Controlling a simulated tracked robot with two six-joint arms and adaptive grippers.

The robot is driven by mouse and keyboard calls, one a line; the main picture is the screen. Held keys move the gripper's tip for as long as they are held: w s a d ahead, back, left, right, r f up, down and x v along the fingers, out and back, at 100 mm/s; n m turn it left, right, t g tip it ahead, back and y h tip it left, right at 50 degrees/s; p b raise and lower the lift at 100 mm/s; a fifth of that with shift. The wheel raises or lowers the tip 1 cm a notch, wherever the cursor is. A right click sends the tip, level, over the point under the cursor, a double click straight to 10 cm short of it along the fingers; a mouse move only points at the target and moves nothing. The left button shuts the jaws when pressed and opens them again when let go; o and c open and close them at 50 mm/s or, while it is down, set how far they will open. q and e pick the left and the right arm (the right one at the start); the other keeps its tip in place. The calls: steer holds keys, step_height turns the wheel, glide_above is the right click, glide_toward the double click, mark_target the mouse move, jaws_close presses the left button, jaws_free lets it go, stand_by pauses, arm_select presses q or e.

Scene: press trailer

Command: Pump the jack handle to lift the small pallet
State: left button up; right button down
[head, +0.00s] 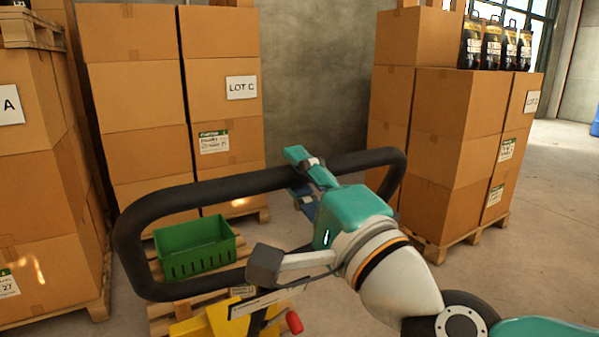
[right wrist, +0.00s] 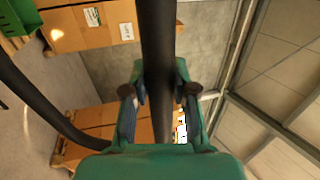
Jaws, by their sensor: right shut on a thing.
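The black looped jack handle (head: 185,197) stands in front of me in the head view. Below it is the yellow body of the jack (head: 215,322) with a small red part (head: 294,322). The small wooden pallet (head: 165,306) lies low behind the jack and bears a green crate (head: 195,248). My right gripper (head: 305,185) is shut on the far top bar of the handle. In the right wrist view the bar (right wrist: 160,70) runs between the two fingers (right wrist: 160,105). Whether the pallet touches the floor is hidden. My left gripper is out of view.
Tall carton stacks on pallets stand at the left (head: 40,190), behind at LOT C (head: 140,110), and at the right (head: 450,140). Black canisters (head: 495,45) stand on the right stack. Bare floor (head: 540,220) shows at the right.

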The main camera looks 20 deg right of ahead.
steer(key=shift+a+f, duration=0.15)
steer(key=shift+f, duration=0.1)
steer(key=c, duration=0.9)
jaws_free()
steer(key=shift+w, duration=0.15)
steer(key=shift+r, duration=0.1)
steer(key=shift+s, duration=0.3)
steer(key=v, duration=1.1)
steer(key=shift+s, duration=0.25)
steer(key=shift+d, duration=0.2)
